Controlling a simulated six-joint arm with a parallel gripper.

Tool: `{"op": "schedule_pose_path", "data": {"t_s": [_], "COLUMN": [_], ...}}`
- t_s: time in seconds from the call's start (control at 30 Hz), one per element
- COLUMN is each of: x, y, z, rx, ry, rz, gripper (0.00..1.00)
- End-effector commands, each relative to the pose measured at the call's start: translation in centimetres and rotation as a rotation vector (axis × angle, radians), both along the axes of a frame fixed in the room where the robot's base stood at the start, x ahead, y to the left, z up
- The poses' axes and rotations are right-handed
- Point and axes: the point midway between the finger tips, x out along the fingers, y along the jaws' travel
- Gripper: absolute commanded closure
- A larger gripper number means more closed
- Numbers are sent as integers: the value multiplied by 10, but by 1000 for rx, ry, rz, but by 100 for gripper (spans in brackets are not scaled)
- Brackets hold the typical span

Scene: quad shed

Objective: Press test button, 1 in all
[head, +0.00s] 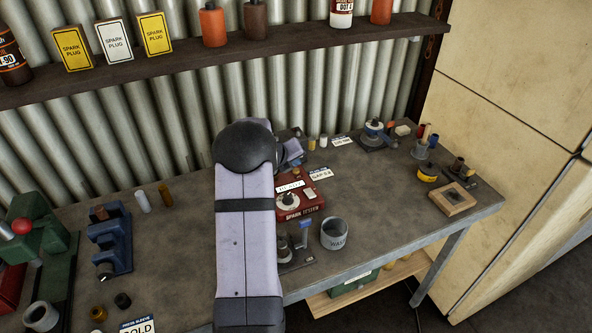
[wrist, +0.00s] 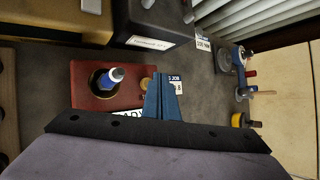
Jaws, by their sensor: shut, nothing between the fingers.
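The red spark tester box (head: 310,207) stands mid-bench, just right of my arm, with "SPARK TESTER" lettering on its front. In the wrist view the red box (wrist: 88,72) carries a dark round socket with a blue-and-white plug (wrist: 114,76) upright in it. A small brass-coloured round part (wrist: 146,84) sits at its right edge, partly behind my fingers; I cannot tell whether it is the test button. My gripper (wrist: 164,84) is shut and empty, its blue fingers over the right edge of the box. In the head view my arm hides the fingers.
A grey cup (head: 335,234) stands in front of the box. A blue fixture (head: 109,240) and a green vise-like tool (head: 30,240) are at left. A wooden block (head: 452,199) and a yellow roll (head: 427,173) are at right. A shelf (head: 190,57) runs above.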

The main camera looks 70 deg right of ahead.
Motion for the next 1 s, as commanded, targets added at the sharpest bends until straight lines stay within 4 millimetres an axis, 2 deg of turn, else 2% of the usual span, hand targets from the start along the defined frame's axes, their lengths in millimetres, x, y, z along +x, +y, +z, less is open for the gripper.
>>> {"op": "schedule_pose_path", "data": {"t_s": [0.37, 1.0], "x": [0, 0], "y": [0, 0], "z": [-9, -11], "rx": [0, 0], "ry": [1, 0], "rz": [1, 0], "gripper": [100, 100]}}
